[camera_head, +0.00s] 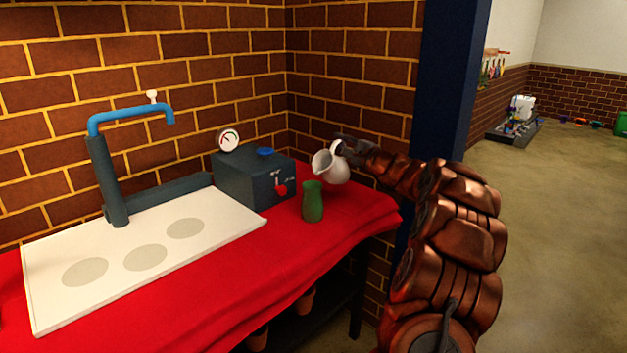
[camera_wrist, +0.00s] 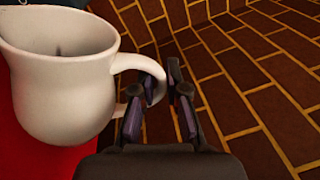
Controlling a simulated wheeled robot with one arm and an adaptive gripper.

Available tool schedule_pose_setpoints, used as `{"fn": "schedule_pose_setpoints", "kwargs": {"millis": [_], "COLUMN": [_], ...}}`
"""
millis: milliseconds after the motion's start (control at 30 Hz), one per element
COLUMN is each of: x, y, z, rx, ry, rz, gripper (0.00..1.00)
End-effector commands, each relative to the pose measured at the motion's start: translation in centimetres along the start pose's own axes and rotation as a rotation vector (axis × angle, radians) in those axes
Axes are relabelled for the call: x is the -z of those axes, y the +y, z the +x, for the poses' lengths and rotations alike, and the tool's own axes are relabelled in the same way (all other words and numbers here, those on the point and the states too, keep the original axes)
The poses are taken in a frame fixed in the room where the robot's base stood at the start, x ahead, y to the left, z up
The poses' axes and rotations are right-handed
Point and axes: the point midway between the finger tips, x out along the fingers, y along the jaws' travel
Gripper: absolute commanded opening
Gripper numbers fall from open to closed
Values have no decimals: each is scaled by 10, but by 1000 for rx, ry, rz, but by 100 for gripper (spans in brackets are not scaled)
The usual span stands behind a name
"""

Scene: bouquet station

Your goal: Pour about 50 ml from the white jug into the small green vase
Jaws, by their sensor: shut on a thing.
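The white jug (camera_head: 331,167) is in the air, tilted toward the left, with its mouth close above and just right of the small green vase. My gripper (camera_head: 346,143) is at the jug's upper right and shut on its handle. In the wrist view, my gripper (camera_wrist: 160,90) has its fingers on the handle of the jug (camera_wrist: 62,85), and the jug's mouth is partly visible. The small green vase (camera_head: 313,203) stands upright on the red cloth. I see no stream between jug and vase, and the liquid level is not visible.
A dark box (camera_head: 240,180) with a red knob and a gauge (camera_head: 228,140) stands left of the vase. A white board (camera_head: 60,305) with grey circles and a blue tap (camera_head: 130,112) lie further left. Brick walls close off the back; a dark blue post (camera_head: 445,70) stands right.

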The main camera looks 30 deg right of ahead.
Motion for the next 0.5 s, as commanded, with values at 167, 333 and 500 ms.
{"fn": "schedule_pose_setpoints", "kwargs": {"millis": [167, 333, 500], "x": [5, 9, 10], "y": [0, 4, 6], "z": [1, 1, 0], "rx": [-2, -3, -4], "ry": [7, 11, 12], "rz": [69, 99, 101], "gripper": [0, 0, 0]}}
